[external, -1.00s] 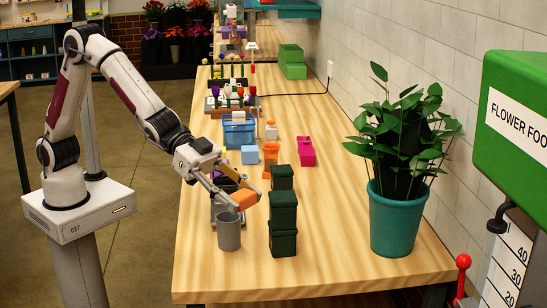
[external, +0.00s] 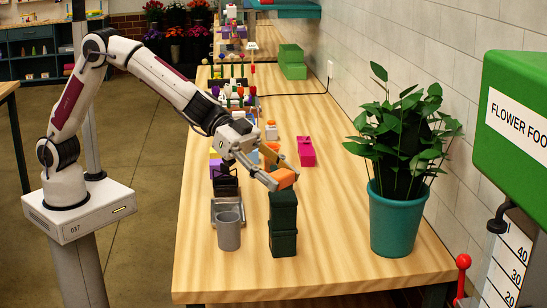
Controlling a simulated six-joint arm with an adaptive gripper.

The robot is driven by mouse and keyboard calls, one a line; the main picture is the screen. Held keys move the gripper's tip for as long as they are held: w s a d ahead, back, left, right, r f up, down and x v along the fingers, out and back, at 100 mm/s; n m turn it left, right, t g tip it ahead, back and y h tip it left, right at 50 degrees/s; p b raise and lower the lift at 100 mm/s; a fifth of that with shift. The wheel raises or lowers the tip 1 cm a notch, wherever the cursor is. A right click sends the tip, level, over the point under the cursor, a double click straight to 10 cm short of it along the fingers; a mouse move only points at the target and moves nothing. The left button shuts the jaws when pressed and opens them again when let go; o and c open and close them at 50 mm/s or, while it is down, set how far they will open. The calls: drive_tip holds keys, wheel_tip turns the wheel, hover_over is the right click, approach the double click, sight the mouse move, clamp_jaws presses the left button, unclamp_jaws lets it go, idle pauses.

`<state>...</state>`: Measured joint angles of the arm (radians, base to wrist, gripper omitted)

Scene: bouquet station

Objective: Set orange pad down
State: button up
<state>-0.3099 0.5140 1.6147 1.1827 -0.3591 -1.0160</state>
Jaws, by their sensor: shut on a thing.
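The orange pad (external: 284,179) is a small block held at the tips of my gripper (external: 277,180). My gripper is shut on it. The pad is at the height of the top of the stacked dark green boxes (external: 283,228), just above or behind them. I cannot tell whether the pad touches the top box. The gripper fingers reach down and to the right from my wrist, over the middle of the wooden table.
A grey cup (external: 229,232) stands left of the green boxes. A pink container (external: 305,151) and a potted plant (external: 397,205) are to the right. Bare wooden table (external: 330,235) lies between boxes and plant. Colourful items crowd the table farther back.

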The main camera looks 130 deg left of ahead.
drive_tip(key=a, duration=1.3)
hover_over(312, 175)
wheel_tip(312, 175, down, 10)
drive_tip(key=shift+r+n+y, duration=0.25)
drive_tip(key=shift+n+y, duration=0.05)
drive_tip(key=shift+y, duration=0.1)
drive_tip(key=shift+f, duration=3.1)
drive_tip(key=shift+f, duration=1.9)
